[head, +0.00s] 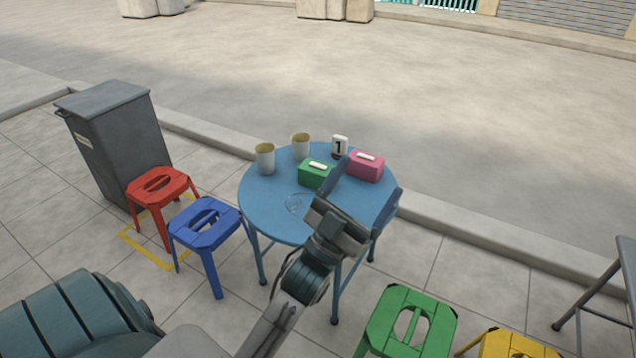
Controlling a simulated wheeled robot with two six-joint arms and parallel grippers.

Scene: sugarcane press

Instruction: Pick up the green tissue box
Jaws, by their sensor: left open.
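The green tissue box (314,174) sits on the round blue table (261,211), with a white slot piece on its top. My left gripper (371,178) is open over the right part of the table, its fingers pointing away from me. One finger passes close to the right edge of the green box. The fingers appear empty. I cannot tell how high the gripper is above the table. A pink tissue box (367,168) stands right of the green box, partly behind the gripper. My right gripper is not in view.
Two cups (265,158) (300,146) and a number 1 marker (339,147) stand at the table's back. Red (160,184), blue (205,222) and green (408,320) stools surround the table; a grey bin (118,140) stands left.

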